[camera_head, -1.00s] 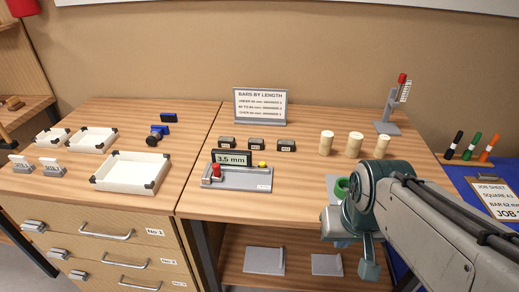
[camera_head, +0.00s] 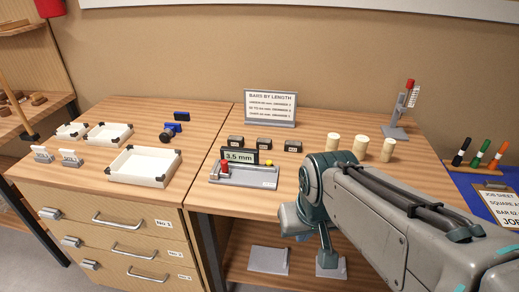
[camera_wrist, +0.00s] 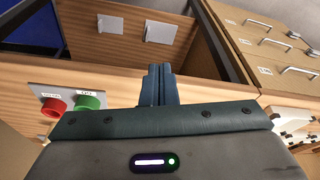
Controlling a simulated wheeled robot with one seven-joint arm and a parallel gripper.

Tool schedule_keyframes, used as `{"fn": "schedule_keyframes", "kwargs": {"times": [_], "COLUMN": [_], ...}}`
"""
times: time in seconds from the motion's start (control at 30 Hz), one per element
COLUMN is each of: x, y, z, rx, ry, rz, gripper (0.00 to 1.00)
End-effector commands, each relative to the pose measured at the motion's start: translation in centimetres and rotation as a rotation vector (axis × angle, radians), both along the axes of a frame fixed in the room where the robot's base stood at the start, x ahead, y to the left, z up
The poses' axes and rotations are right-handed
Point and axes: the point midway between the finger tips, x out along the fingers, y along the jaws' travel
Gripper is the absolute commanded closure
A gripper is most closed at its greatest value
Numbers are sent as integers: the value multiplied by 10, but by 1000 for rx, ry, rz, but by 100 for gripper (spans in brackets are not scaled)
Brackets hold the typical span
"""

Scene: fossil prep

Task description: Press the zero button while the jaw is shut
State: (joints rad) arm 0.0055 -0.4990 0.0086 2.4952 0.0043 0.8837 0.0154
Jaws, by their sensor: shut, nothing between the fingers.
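The measuring gauge (camera_head: 243,179) is a grey base on the bench with a display (camera_head: 239,156) reading 3.5 mm. A red knob (camera_head: 224,167) stands at its left, and a small yellow button (camera_head: 269,162) sits right of the display. The gauge's jaw faces are too small to judge. My gripper (camera_wrist: 158,72) is shut and empty in the wrist view, over the bench's front edge and apart from the gauge. In the head view my arm is right of the gauge and in front of it; the fingertips cannot be made out there.
A red button (camera_wrist: 54,107) and green button (camera_wrist: 89,101) are near my gripper. White trays (camera_head: 145,167) lie left; three dark blocks (camera_head: 264,144) and three pale cylinders (camera_head: 360,148) stand behind. A sign (camera_head: 270,108) and a stand (camera_head: 397,128) are farther back.

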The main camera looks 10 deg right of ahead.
Motion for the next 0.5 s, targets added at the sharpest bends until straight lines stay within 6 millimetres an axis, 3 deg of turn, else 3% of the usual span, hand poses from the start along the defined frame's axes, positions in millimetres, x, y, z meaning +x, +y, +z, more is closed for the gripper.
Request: {"fn": "schedule_keyframes", "kwargs": {"times": [0.17, 0.5], "x": [50, 221], "y": [7, 21], "z": [9, 17], "rx": [23, 208], "ry": [-52, -247], "rz": [-39, -176], "gripper": [100, 100]}}
